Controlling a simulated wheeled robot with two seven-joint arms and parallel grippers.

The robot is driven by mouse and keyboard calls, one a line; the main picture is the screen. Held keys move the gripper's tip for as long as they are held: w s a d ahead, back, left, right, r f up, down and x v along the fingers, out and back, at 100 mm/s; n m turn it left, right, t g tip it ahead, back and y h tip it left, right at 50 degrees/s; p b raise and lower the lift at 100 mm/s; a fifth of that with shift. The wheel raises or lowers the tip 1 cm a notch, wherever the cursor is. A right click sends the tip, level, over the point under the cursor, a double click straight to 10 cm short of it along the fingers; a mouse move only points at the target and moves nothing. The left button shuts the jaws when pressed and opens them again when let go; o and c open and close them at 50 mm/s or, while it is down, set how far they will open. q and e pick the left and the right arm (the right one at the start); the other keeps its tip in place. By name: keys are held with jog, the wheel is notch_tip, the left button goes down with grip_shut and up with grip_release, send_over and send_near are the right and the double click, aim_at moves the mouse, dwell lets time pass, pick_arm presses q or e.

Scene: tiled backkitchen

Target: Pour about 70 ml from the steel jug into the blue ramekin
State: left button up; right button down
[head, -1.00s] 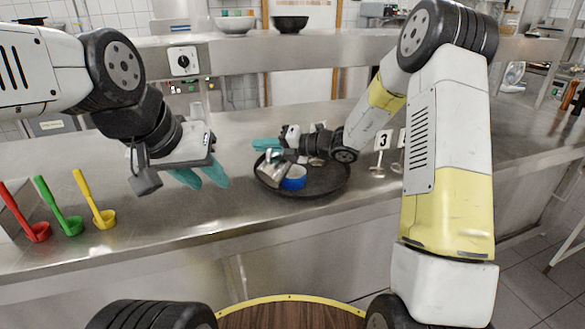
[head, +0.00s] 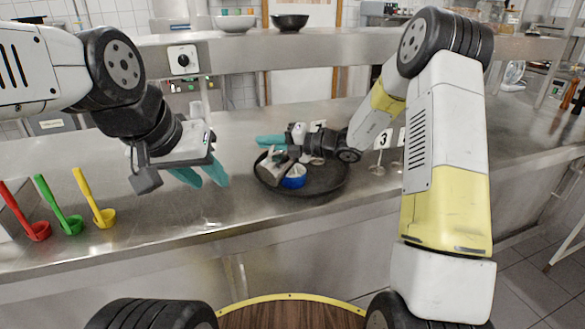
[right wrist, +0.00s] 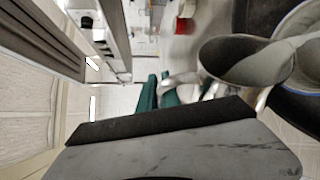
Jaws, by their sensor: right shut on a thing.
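The steel jug (head: 268,164) is tilted toward the blue ramekin (head: 294,178), with its lower end close to the ramekin's left side. My right gripper (head: 273,143) is shut on the jug and holds it over the left part of a dark round pan (head: 325,187). The ramekin sits in the pan. The jug's grey steel body (right wrist: 245,58) also shows in the right wrist view, beside the teal fingers. Whether liquid is flowing, and how full the ramekin is, cannot be seen. My left gripper (head: 202,177) is empty above the counter, its teal fingers apart.
Red (head: 38,231), green (head: 68,224) and yellow (head: 103,217) ladles stand at the left of the steel counter (head: 180,222). A stand marked 3 (head: 383,142) is right of the pan. Two bowls sit on the shelf above. The counter before the pan is clear.

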jog(key=shift+w+d+r+m+y+p, duration=0.4)
jog(key=shift+w+d+r+m+p, duration=0.15)
jog(key=shift+m+p, duration=0.2)
dwell(1.9)
jog(key=s+a+n+h, duration=0.1)
jog(key=s+a+f+n, duration=0.1)
jog(key=s+n, duration=0.1)
jog(key=shift+a+h, duration=0.35)
jog(key=shift+h, duration=0.05)
jog(key=shift+n, duration=0.45)
jog(key=shift+f, duration=0.1)
jog(key=shift+s+a+n+h, duration=0.25)
jog(key=shift+n+h, duration=0.05)
jog(key=shift+t, duration=0.3)
